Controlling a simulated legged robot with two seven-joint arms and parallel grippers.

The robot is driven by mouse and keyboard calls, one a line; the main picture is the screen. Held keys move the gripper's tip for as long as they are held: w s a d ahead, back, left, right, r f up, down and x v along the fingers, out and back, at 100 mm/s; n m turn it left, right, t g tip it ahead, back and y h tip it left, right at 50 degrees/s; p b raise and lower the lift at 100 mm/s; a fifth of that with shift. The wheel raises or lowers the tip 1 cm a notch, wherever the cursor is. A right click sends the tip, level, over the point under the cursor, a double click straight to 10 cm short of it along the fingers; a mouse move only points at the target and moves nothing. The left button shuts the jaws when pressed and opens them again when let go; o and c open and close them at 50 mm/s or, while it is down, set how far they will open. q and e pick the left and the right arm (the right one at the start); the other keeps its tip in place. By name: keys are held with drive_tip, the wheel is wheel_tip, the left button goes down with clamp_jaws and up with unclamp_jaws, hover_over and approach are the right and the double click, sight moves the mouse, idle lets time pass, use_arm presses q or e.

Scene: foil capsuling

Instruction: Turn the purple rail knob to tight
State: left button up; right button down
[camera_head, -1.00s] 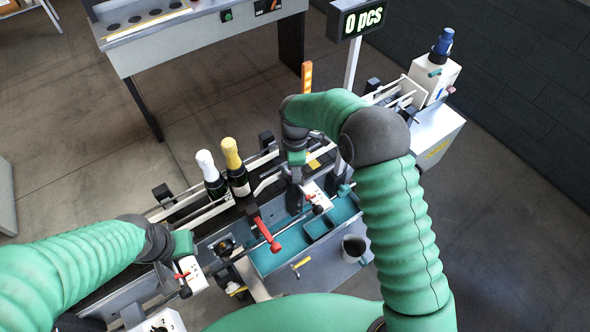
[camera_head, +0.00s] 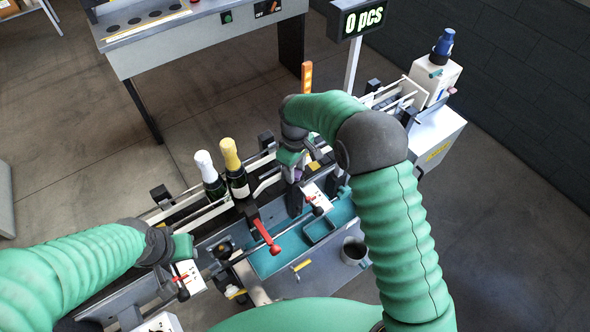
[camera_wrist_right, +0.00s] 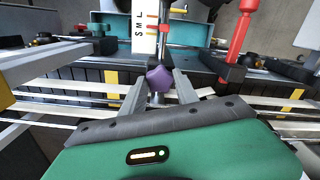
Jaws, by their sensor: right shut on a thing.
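The purple rail knob (camera_wrist_right: 158,78) sits between the two grey fingers of my right gripper (camera_wrist_right: 160,82) in the right wrist view, on a metal stem at the guide rail. The fingers are shut on it. In the head view my right gripper (camera_head: 293,176) reaches down at the conveyor's rail, and only a trace of purple shows there. My left gripper, in the head view, is at the lower left beside a white scale plate (camera_head: 188,277); its fingers are largely hidden behind the wrist.
Two bottles, one white-topped (camera_head: 209,175) and one yellow-topped (camera_head: 235,170), stand on the conveyor. A red-handled lever (camera_head: 268,238) is in front of them. A teal tray (camera_head: 275,262) and a mug (camera_head: 354,250) lie nearer. A white S-M-L scale plate (camera_wrist_right: 145,35) is close to the knob.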

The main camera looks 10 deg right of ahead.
drive_tip(key=shift+w+r, duration=0.2)
drive_tip(key=shift+w, duration=0.05)
drive_tip(key=c, duration=1.3)
unclamp_jaws()
drive_tip(key=o, duration=0.4)
drive_tip(key=shift+s+f, duration=0.15)
drive_tip(key=shift+r, duration=0.25)
wheel_tip(320, 180, up, 16)
drive_tip(key=b, duration=0.3)
drive_tip(key=shift+r, duration=0.15)
